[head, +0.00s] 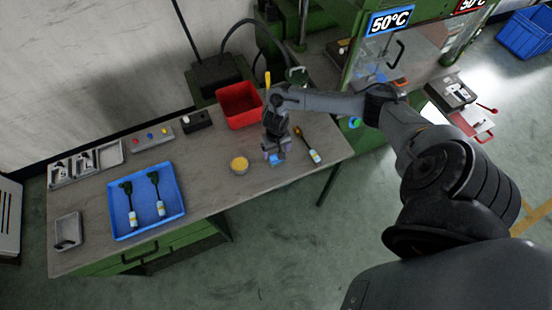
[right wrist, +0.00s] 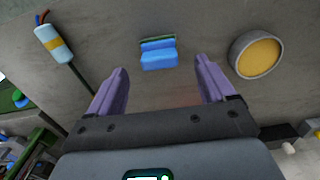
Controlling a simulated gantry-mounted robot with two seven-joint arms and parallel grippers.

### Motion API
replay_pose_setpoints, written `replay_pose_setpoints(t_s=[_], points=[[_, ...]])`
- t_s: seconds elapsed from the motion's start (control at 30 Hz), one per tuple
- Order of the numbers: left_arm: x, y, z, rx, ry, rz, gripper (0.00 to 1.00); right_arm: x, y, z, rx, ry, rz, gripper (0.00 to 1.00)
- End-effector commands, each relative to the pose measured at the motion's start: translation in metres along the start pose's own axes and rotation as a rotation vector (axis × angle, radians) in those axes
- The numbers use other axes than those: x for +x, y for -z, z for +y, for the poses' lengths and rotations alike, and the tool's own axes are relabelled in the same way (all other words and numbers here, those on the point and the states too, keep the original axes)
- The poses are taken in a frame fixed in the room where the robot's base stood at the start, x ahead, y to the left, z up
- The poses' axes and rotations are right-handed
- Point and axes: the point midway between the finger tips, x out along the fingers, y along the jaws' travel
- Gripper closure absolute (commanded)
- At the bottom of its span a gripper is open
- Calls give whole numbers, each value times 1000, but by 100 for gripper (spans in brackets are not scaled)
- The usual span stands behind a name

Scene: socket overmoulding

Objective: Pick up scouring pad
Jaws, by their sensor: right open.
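The scouring pad (right wrist: 159,56) is a small blue block with a thin green layer along one edge. It lies on the grey workbench, and in the head view it (head: 277,160) shows just below my right gripper (head: 275,150). In the right wrist view my right gripper (right wrist: 161,82) is open, its two purple fingers spread wide. The pad sits beyond the fingertips, roughly centred between them, with nothing held. My left gripper is not in view.
A round tin of yellow material (head: 239,164) stands left of the pad. A bottle-like tool (head: 313,154) lies to its right. A red bin (head: 240,104) is behind, and a blue tray (head: 147,199) with two similar tools is at left. Bare bench (head: 205,175) lies between.

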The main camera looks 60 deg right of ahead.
Motion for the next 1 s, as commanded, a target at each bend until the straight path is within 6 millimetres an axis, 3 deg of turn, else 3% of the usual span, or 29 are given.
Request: replay_pose_setpoints(t_s=[0.4, 0.7, 0.77, 1.0], points=[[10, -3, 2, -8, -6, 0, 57, 47, 4, 2, 0, -1, 0, 17], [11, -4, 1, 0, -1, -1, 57, 50, 4, 2, -1, -1, 0, 17], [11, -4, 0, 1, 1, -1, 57, 50, 4, 2, -1, -1, 0, 23], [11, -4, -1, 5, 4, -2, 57, 50, 4, 2, -1, -1, 0, 60]])
